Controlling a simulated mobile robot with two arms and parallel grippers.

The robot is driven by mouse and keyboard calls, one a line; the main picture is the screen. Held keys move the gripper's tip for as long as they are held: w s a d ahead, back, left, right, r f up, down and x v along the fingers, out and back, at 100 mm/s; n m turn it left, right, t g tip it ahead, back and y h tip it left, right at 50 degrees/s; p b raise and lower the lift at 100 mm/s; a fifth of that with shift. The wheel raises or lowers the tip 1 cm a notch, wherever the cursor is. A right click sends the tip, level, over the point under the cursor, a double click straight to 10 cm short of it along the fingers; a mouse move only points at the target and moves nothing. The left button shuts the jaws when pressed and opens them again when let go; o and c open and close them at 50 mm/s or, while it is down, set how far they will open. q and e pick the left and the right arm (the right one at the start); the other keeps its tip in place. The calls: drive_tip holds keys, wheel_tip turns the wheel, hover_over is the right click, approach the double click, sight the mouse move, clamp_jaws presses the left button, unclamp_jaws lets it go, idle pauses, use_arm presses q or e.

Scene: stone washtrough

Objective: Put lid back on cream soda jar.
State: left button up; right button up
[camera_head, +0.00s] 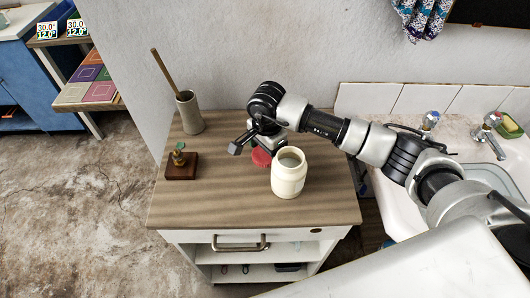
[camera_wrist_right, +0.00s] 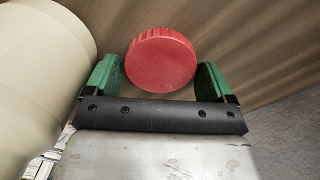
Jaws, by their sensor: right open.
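The cream soda jar (camera_head: 289,176) stands upright and open on the wooden cabinet top, and its side fills the left of the right wrist view (camera_wrist_right: 40,70). The red lid (camera_head: 261,158) lies on the cabinet top just left of the jar, partly hidden by my right arm. In the right wrist view the lid (camera_wrist_right: 161,60) sits between the open green fingers of my right gripper (camera_wrist_right: 162,82). The fingers show gaps on both sides of it. My left gripper is not in view.
A grey cup (camera_head: 188,112) with a wooden stick stands at the back left of the cabinet top (camera_head: 220,205). A small brown block with a green-topped piece (camera_head: 181,164) sits at the left. A white sink with taps (camera_head: 487,130) is at the right.

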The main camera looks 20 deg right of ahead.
drive_tip(key=c, duration=0.7)
wheel_tip(320, 180, up, 10)
drive_tip(key=shift+r+b, duration=0.1)
drive_tip(key=shift+b, duration=0.7)
